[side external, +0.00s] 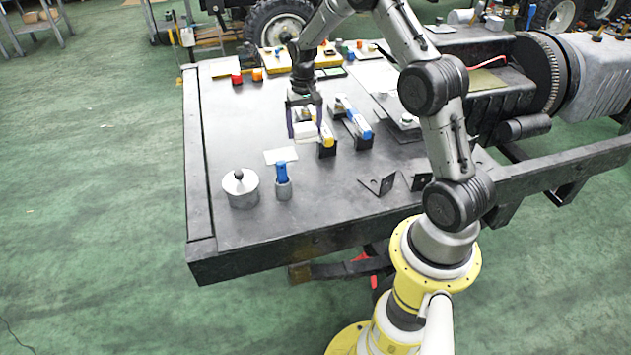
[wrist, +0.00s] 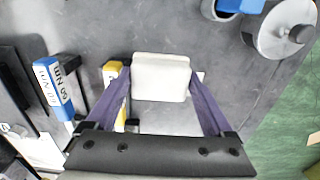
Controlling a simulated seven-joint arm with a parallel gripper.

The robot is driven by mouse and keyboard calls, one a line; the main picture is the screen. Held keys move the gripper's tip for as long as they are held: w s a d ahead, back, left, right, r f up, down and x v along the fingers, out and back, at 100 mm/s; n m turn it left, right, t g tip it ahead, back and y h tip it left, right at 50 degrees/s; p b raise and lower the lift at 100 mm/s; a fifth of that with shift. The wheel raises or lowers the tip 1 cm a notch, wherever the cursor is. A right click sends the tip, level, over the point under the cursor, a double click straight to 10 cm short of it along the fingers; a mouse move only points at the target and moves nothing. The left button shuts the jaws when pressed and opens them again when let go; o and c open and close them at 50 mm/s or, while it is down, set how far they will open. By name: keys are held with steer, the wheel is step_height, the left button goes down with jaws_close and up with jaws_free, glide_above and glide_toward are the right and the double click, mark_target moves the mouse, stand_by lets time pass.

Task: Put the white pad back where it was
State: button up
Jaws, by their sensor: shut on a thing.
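The white pad (wrist: 160,78) is a pale block with rounded edges, held between the two purple fingertips of my gripper (wrist: 160,85) in the wrist view. In the side view my gripper (side external: 305,131) points down over the table's middle, with the white pad (side external: 306,129) between its fingers. The pad seems to be just above the table, but its exact height is hard to tell. A flat white sheet (side external: 281,156) lies on the table just in front of the gripper. The pad hides part of what lies beneath it.
A yellow-ended tool (side external: 327,140) stands close right of the gripper, with a blue-ended tool (side external: 359,126) beyond it. A blue-handled item in a grey cup (side external: 283,189) and a round lidded metal pot (side external: 241,189) stand nearer the front. The table (side external: 232,125) is clear to the left.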

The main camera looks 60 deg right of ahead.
steer(key=s+a+r, duration=0.1)
steer(key=s+a, duration=0.5)
steer(key=s, duration=0.3)
steer(key=s+a+r, duration=0.1)
steer(key=s+a, duration=0.4)
steer(key=s, duration=0.5)
glide_above(318, 185)
steer(key=f, duration=0.9)
steer(key=shift+s+f, duration=0.2)
steer(key=shift+s, duration=0.05)
steer(key=shift+w+f, duration=0.2)
steer(key=shift+f, duration=1.6)
steer(key=shift+f, duration=0.2)
steer(key=o, duration=0.9)
